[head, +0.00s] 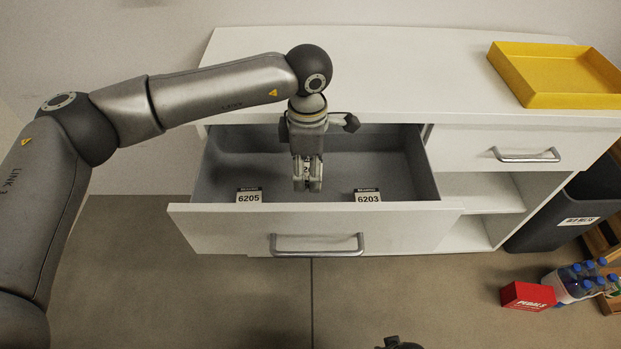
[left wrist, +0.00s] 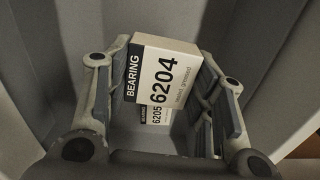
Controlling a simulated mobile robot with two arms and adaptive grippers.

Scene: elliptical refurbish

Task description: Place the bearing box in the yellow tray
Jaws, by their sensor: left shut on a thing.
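My left gripper (head: 308,184) is over the open drawer (head: 230,162) and shut on a small white bearing box marked 6204. In the left wrist view the held box (left wrist: 172,82) sits between the fingers, tilted in the picture, with a dark "BEARING" band. In the head view the fingers mostly hide it. A box marked 6205 (head: 249,196) lies at the drawer's front left, and a box marked 6203 (head: 368,196) at its front right. The yellow tray (head: 570,101) stands on the cabinet top at the far right and looks empty. My right gripper is not clearly in view.
The white cabinet top (head: 400,75) is clear left of the tray. The drawer's front panel (head: 215,228) sticks out toward me. A closed drawer, open shelves and a dark bin (head: 560,212) are at the right. A red box (head: 527,296) and bottles (head: 578,282) stand on the floor.

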